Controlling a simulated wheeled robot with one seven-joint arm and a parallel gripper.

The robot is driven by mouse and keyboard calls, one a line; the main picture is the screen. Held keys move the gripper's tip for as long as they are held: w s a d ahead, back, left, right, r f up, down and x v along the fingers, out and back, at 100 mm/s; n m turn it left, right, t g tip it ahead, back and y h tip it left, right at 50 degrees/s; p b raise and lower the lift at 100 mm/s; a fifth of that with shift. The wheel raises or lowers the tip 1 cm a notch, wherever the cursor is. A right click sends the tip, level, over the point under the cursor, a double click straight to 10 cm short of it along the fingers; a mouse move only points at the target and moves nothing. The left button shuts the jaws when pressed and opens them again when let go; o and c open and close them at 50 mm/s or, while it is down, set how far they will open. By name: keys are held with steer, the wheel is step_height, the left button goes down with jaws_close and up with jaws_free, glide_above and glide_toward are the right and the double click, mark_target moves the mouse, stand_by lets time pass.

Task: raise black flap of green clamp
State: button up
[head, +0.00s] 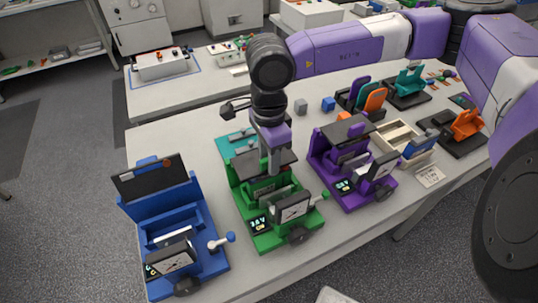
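The green clamp (259,236) stands on the table in the middle of the head view, with a dial gauge (292,207) and a small lit display at its front. Its black flap (247,164) lies low over the back part of the clamp, partly hidden behind my gripper. My gripper (274,168) points down from above, with its fingers at the flap. I cannot tell whether the fingers touch the flap or whether they are open or shut.
A blue clamp (181,209) with its black flap upright stands to the left. A purple clamp (347,184) stands close on the right. A wooden tray (398,136), orange and teal devices and small cubes lie further right and back. Bare table shows at the back left.

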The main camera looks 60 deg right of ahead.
jaws_close()
stand_by(1.4)
